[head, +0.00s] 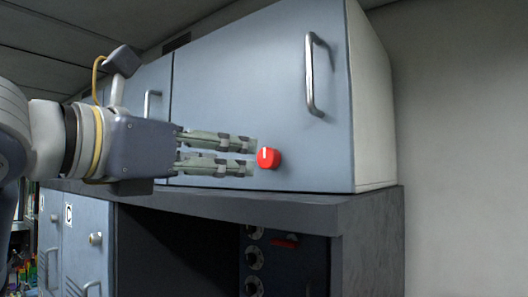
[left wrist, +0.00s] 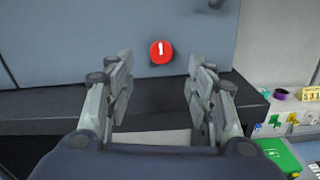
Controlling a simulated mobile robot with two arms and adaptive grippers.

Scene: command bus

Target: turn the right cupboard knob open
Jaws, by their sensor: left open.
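The right cupboard knob (head: 268,158) is round and red with a white mark, which stands upright. It sits low on the blue-grey cupboard door (head: 240,85), which is shut. In the left wrist view the knob (left wrist: 161,52) is ahead, between and beyond the fingertips. My left gripper (head: 254,158) is open and empty, its fingers pointing right at the knob. In the head view the fingertips come close to the knob; I cannot tell whether they touch it. It also shows in the left wrist view (left wrist: 160,62). My right gripper is not in view.
A metal handle (head: 312,75) stands out from the door, up and right of the knob. A dark grey ledge (head: 290,207) runs under the cupboard, over a dark recess with dials. A green item (left wrist: 277,153) lies at the lower right in the wrist view.

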